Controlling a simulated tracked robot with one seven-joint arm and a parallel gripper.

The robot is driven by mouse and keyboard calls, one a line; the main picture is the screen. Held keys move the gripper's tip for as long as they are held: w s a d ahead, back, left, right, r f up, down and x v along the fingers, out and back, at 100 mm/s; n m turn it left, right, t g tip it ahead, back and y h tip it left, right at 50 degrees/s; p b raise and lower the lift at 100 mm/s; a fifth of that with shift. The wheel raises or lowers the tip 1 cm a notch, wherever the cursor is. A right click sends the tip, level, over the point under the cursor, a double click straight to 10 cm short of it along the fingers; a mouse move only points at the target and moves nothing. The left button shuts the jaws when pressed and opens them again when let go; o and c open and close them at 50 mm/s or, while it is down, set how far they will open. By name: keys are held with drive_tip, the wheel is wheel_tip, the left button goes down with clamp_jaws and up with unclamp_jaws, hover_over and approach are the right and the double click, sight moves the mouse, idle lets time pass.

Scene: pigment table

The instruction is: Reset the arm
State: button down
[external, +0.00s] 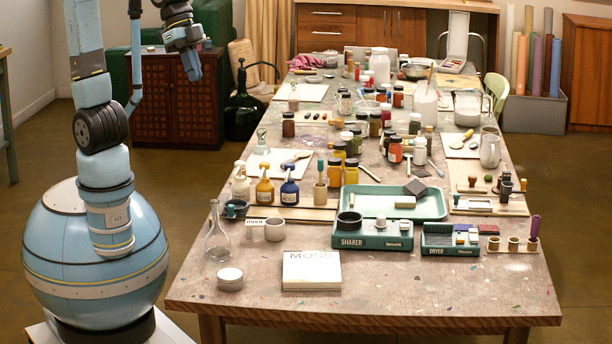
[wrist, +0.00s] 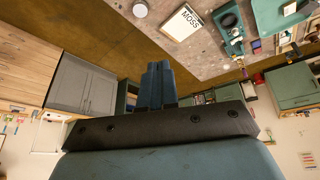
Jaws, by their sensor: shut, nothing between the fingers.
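My gripper (external: 192,65) hangs at the upper left of the external view, high up and left of the long work table (external: 420,290). Its fingers point down and it touches nothing. In the wrist view my gripper (wrist: 158,72) shows its two blue fingers pressed together, with nothing between them. My blue arm rises from the round base at the left and bends over at the top, out of the picture.
Several bottles crowd behind. A brown cabinet (external: 176,100) stands behind my arm.

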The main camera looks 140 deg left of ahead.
drive_tip(key=s+d+f+m, duration=0.1)
drive_tip(key=s+d, duration=0.3)
drive_tip(key=s, duration=0.5)
drive_tip(key=s+d+f+m, duration=0.2)
drive_tip(key=s+d+f, duration=0.2)
drive_tip(key=s, duration=0.5)
drive_tip(key=shift+s+d+t+h, duration=0.25)
drive_tip(key=shift+d+t+h, duration=0.15)
drive_tip(key=shift+d, duration=0.1)
drive_tip(key=shift+f, duration=0.1)
idle(0.9)
